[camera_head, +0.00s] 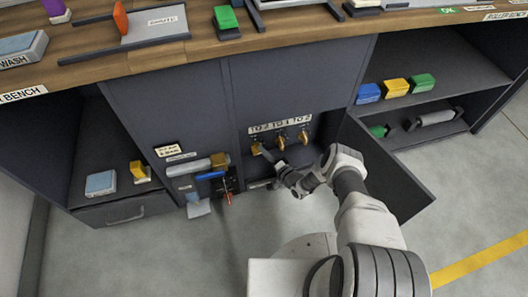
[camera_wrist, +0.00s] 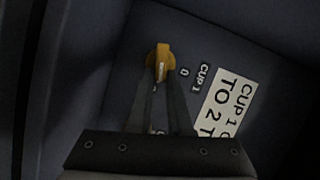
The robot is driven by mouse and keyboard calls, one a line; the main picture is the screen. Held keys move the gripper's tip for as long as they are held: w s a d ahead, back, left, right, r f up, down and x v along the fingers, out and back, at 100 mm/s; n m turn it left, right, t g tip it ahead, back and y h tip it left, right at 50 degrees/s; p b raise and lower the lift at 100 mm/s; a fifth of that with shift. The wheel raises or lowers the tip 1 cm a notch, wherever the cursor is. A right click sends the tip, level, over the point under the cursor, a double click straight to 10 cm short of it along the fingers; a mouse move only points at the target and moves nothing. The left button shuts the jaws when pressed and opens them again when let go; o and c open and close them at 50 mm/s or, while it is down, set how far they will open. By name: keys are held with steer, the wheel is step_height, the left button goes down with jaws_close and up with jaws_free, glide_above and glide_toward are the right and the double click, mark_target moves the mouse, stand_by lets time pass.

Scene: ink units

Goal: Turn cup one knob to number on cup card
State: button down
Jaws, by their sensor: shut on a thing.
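The cup one knob (camera_wrist: 160,57) is yellow-orange and sits on a dark panel beside a small "CUP 1" label (camera_wrist: 202,77). My gripper (camera_wrist: 160,84) is shut on this knob, with one finger on each side. A pale line on the knob points down the wrist picture, between my fingers. A "0" mark (camera_wrist: 184,72) is right of the knob; another mark below is partly hidden by my fingers. The white cup card (camera_wrist: 226,108) reads "CUP 1" and "TO 2 T", cut off by my gripper. In the head view the left knob (camera_head: 256,149) is at my gripper (camera_head: 264,156).
Two more knobs, the middle one (camera_head: 281,142) and the right one (camera_head: 303,136), are in the same bay. An open cabinet door (camera_head: 392,175) stands right of my arm. A cylinder (camera_head: 190,166) and tools hang on the left panel. The floor in front is mostly clear.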

stand_by(0.4)
steer(key=c, duration=0.8)
jaws_free()
steer(key=shift+c, duration=0.2)
steer(key=shift+s, duration=0.1)
